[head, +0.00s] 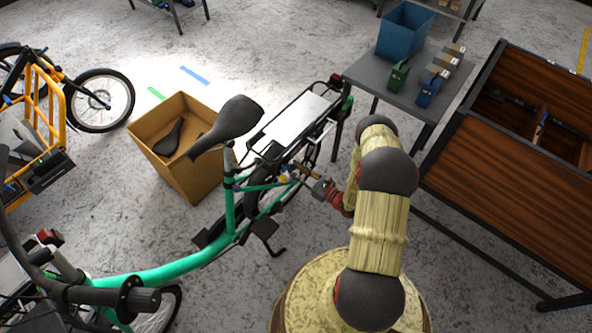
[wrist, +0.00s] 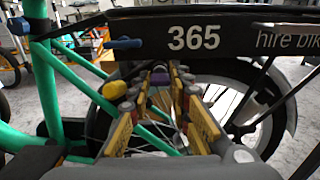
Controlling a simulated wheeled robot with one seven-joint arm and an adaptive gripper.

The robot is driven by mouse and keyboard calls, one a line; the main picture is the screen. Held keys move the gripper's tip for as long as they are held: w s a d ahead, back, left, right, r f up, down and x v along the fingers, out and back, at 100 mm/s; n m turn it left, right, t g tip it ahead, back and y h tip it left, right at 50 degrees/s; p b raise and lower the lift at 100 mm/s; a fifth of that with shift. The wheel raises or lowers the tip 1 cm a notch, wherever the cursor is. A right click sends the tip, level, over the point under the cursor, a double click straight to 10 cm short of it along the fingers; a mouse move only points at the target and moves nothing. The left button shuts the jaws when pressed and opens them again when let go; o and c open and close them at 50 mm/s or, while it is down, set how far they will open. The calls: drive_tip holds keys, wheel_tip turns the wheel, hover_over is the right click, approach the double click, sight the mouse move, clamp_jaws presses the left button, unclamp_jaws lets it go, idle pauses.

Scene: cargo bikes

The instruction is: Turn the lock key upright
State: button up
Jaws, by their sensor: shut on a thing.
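The green bike (head: 185,262) stands in front of me, with its rear wheel (wrist: 235,100) behind my gripper in the wrist view. My gripper (wrist: 160,78) reaches in under the black panel marked 365 (wrist: 200,38). Its yellow fingers with red joints are closed around a small dark piece (wrist: 160,76), which I take as the lock key; its tilt cannot be told. In the head view my gripper (head: 296,173) is beside the rear wheel, and the key cannot be made out.
A grey table (head: 400,95) with a blue bin (head: 404,32) is at the back right. A wooden cargo box (head: 530,170) stands right of my arm.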

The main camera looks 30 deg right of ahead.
clamp_jaws()
drive_tip(key=shift+n, duration=0.3)
drive_tip(key=n+b, duration=0.1)
drive_tip(key=n, duration=0.2)
drive_tip(key=shift+n, duration=0.3)
drive_tip(key=n+b, duration=0.1)
drive_tip(key=n, duration=0.3)
drive_tip(key=shift+n, duration=0.3)
drive_tip(key=shift+n+b, duration=1)
drive_tip(key=shift+n, duration=3.5)
drive_tip(key=shift+a, duration=0.1)
drive_tip(key=o, duration=0.8)
unclamp_jaws()
